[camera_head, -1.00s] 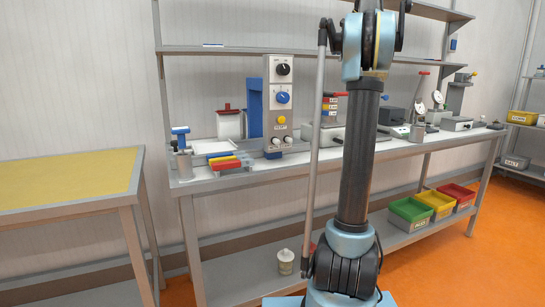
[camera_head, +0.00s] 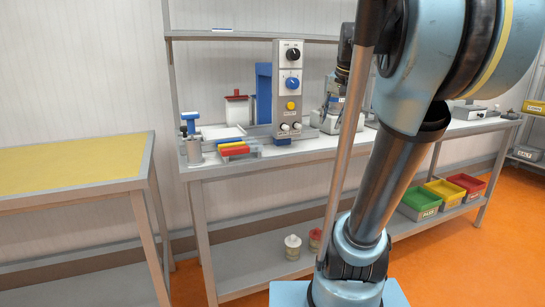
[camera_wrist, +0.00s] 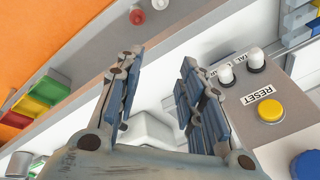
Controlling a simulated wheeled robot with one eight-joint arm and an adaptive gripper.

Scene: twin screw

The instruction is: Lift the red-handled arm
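In the head view, a red bar-like handle (camera_head: 236,97) sits above a pale upright block behind the control panel, left of the blue frame. I cannot tell if it belongs to the red-handled arm. The right part of the bench is largely hidden behind my arm. My gripper shows in the wrist view (camera_wrist: 162,58). Its two blue-padded fingers are apart with nothing held between them. It is above the bench, beside the control panel (camera_wrist: 285,125) with a yellow RESET button. A pale rounded object (camera_wrist: 150,130) shows below, between the fingers. No red handle is at the fingertips.
The grey control panel (camera_head: 288,85) stands upright on the bench near the gripper. A grey machine (camera_head: 331,112) stands right of it. Green, yellow and red bins (camera_head: 420,200) sit on the lower shelf. A yellow-topped table (camera_head: 75,170) stands at left.

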